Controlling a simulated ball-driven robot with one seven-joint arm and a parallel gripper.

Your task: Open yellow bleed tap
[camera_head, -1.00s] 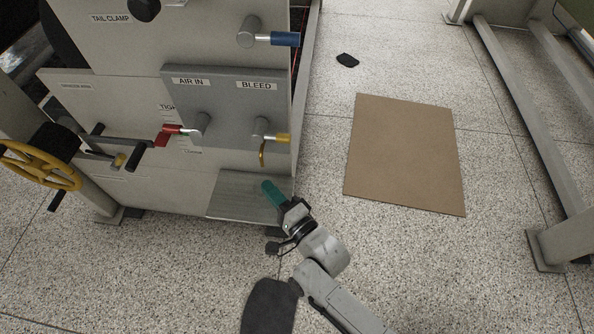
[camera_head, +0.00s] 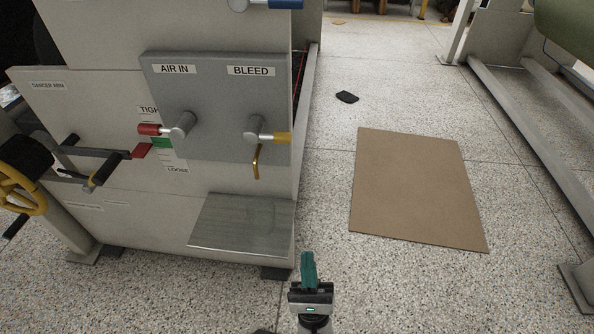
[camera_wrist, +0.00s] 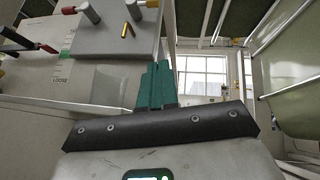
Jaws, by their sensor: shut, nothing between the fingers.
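The yellow-tipped bleed tap (camera_head: 275,137) sits under the BLEED label (camera_head: 250,71) on a grey panel (camera_head: 222,90). Its handle lies level, pointing right, and a bent brass pipe (camera_head: 256,162) hangs below it. The red-tipped AIR IN tap (camera_head: 158,131) is to its left, its handle pointing left. My gripper (camera_head: 308,258) is below and a little right of the tap, apart from everything, with its teal fingers shut and empty. In the wrist view the teal fingers (camera_wrist: 156,85) point up beside the machine; the brass pipe (camera_wrist: 127,30) shows upper left.
A metal shelf (camera_head: 240,226) juts out below the panel. A yellow handwheel (camera_head: 22,190) and levers stand at the left. A brown board (camera_head: 415,190) and a black item (camera_head: 347,97) lie on the floor at right. Open floor surrounds them.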

